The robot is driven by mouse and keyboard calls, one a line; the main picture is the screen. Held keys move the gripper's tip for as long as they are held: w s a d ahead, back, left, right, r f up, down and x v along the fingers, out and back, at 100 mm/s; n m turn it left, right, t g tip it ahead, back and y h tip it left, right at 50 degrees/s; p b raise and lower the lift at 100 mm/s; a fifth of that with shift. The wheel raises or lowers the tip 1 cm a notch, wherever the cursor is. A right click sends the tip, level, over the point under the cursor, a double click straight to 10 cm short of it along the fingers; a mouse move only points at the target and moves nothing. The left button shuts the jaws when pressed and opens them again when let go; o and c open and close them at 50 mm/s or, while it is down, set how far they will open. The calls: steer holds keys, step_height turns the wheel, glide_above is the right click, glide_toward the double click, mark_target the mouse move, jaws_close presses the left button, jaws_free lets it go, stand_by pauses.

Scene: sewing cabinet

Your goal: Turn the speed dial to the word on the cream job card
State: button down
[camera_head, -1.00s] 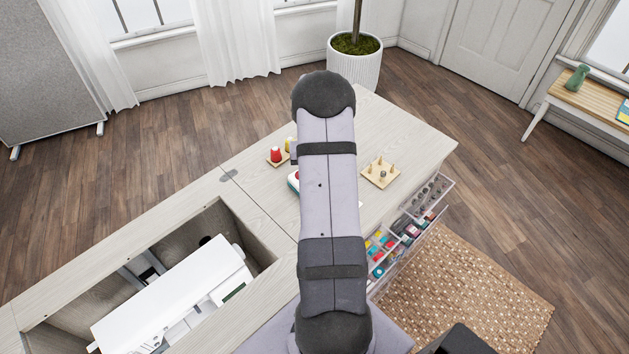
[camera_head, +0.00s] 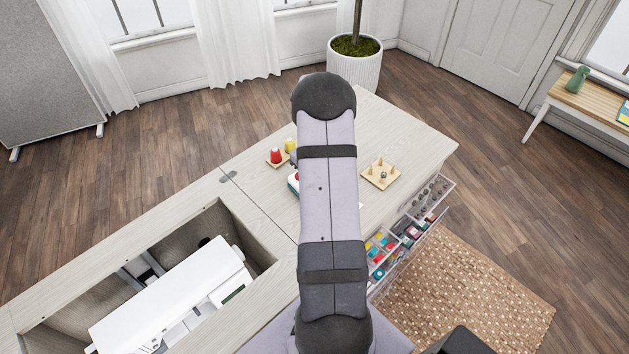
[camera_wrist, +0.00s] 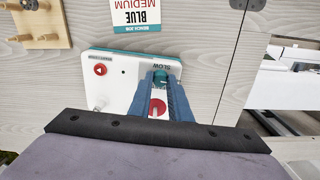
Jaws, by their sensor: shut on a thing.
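In the wrist view, a white control box (camera_wrist: 122,88) with a teal edge lies on the cabinet top. It shows in the head view (camera_head: 293,181), mostly behind my arm. My gripper (camera_wrist: 161,80) points down at the box, its blue fingers closed around the speed dial (camera_wrist: 160,76), below the printed word SLOW. The fingers cover most of the dial; its pointer cannot be read. A red round part (camera_wrist: 157,107) shows between the fingers. The pale job card (camera_wrist: 136,14) has a teal band and reads, upside down, BLUE and MEDIUM.
A wooden peg board (camera_head: 380,173) stands right of my arm. Red (camera_head: 275,156) and yellow (camera_head: 290,145) spools stand to the left. An open drawer (camera_head: 405,235) holds sewing supplies. A white sewing machine (camera_head: 170,295) sits in the cabinet's opening.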

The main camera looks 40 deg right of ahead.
stand_by(0.3)
steer(key=c, duration=1.6)
jaws_free()
steer(key=shift+c, duration=0.2)
steer(key=shift+r, duration=0.1)
steer(key=shift+r+b, duration=1)
steer(key=shift+r, duration=2.65)
